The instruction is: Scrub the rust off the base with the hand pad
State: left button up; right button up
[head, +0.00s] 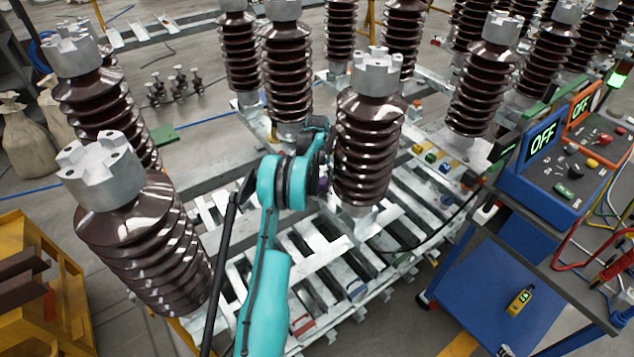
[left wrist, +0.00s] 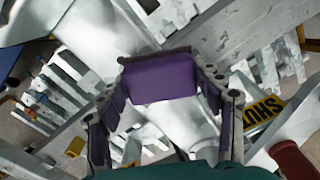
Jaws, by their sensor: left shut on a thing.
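The hand pad (left wrist: 160,78) is a purple block held between the fingers of my left gripper (left wrist: 162,85) in the left wrist view. In the head view my left gripper (head: 322,178) is partly hidden behind my teal arm, with only a bit of purple showing beside the central brown insulator (head: 364,150). The base (head: 322,258) is a pale slatted steel frame under the insulators. In the left wrist view the base's metal (left wrist: 180,125) lies behind the pad; I cannot tell whether they touch. I cannot make out a clear rust patch. My right gripper is not in view.
Ribbed insulators (head: 140,235) stand close on the left and behind. A blue cart (head: 500,270) with control boxes reading OFF (head: 545,160) stands at the right, with loose cables. A yellow frame (head: 45,290) is at the lower left. Open floor shows at the upper left.

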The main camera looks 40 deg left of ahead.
pick_arm(q)
jog(key=shift+f+b, duration=0.65)
jog(key=shift+f, duration=0.35)
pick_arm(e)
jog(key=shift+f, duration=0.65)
